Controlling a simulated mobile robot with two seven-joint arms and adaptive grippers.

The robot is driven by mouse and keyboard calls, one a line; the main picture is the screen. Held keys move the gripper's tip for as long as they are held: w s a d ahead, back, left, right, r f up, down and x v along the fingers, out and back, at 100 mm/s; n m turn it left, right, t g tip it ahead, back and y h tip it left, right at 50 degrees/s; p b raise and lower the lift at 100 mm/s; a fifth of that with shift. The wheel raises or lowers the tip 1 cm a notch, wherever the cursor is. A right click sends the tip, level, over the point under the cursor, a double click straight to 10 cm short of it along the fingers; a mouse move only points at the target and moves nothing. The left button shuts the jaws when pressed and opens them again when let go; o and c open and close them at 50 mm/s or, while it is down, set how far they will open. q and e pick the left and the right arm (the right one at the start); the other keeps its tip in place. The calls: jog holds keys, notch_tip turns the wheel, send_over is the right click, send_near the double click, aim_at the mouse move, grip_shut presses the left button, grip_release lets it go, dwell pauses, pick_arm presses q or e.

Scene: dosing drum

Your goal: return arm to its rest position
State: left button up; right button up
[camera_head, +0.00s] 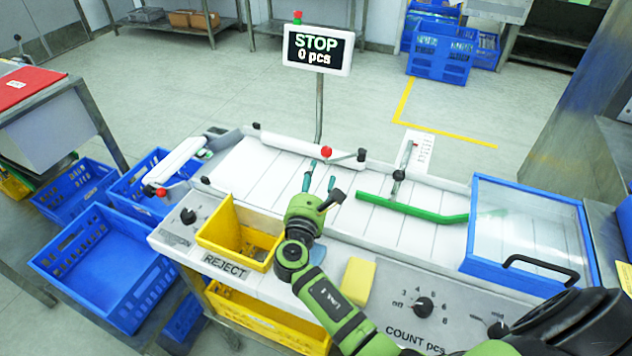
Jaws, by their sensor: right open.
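My right arm, green and dark grey, reaches up from the bottom edge over the machine's front panel. Its right gripper (319,182) is above the white slatted deck (410,228), with two teal fingers apart and nothing between them. A red-knobbed lever (327,152) stands just beyond the fingertips; I cannot tell whether they touch it. The arm's wrist hides part of the deck's front edge, beside the yellow reject bin (232,208). My left gripper is not in view.
A green bar (413,209) lies across the deck. A blue-framed clear cover (530,232) is at right, a yellow sponge-like block (358,281) near the forearm. A display (318,50) reads STOP, 0 pcs. Blue crates (105,265) stand at left.

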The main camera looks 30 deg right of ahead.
jog(key=shift+s+a, duration=0.3)
jog(key=shift+s, duration=0.1)
jog(key=shift+r, duration=0.15)
